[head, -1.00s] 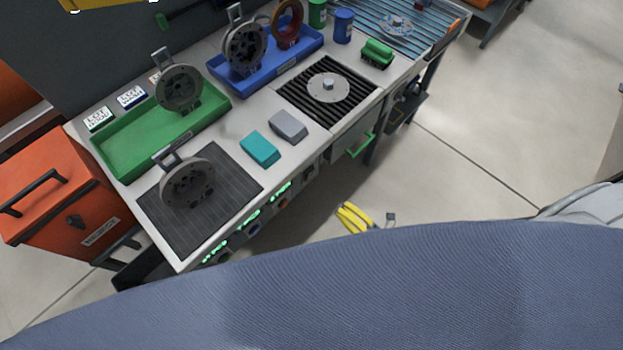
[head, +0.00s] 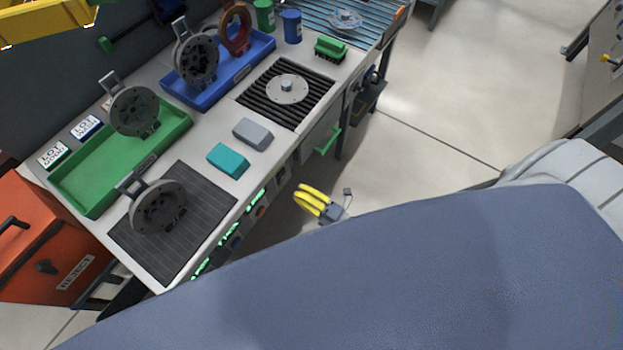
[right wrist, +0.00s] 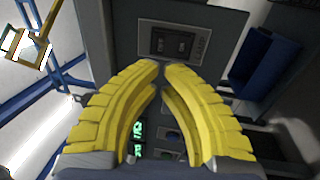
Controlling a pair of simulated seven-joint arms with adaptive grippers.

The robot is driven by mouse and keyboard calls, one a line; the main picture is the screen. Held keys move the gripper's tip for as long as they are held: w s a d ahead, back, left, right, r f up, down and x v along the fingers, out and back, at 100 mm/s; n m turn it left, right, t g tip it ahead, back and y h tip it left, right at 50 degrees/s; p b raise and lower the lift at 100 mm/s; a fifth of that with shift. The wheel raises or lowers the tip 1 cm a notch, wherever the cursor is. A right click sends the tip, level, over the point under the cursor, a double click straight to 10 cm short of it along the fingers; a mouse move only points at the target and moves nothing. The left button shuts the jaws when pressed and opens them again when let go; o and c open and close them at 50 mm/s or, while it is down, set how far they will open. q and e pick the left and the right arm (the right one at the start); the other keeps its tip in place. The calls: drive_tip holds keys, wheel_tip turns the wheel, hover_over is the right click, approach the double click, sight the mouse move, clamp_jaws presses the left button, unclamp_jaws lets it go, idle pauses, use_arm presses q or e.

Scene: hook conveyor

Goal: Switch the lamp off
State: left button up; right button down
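No lamp can be identified for certain. My right gripper (head: 308,197) has yellow fingers and is off the bench's front edge, above the floor. In the right wrist view my right gripper (right wrist: 160,68) has its fingertips almost together, with nothing between them and apart from the plate. My left gripper is out of view.
The bench (head: 205,155) carries a green tray (head: 100,180), a blue tray (head: 225,85), a teal block (head: 228,160) and a grey block (head: 252,134). Its front has green-lit displays (head: 257,199) and a green handle (head: 327,141). An orange reject bin (head: 45,240) stands left. A yellow structure (head: 45,20) hangs upper left.

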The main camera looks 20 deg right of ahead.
sight(281, 179)
drive_tip(key=shift+x, duration=2.95)
drive_tip(key=shift+w+a+r, duration=0.3)
drive_tip(key=shift+w+r, duration=0.05)
drive_tip(key=shift+w, duration=0.2)
drive_tip(key=shift+w+a+r, duration=0.1)
drive_tip(key=shift+w+r, duration=0.05)
drive_tip(key=s+d+r, duration=0.1)
drive_tip(key=s+d, duration=0.6)
drive_tip(key=s, duration=0.5)
drive_tip(key=shift+d+r, duration=0.25)
drive_tip(key=shift+r, duration=0.1)
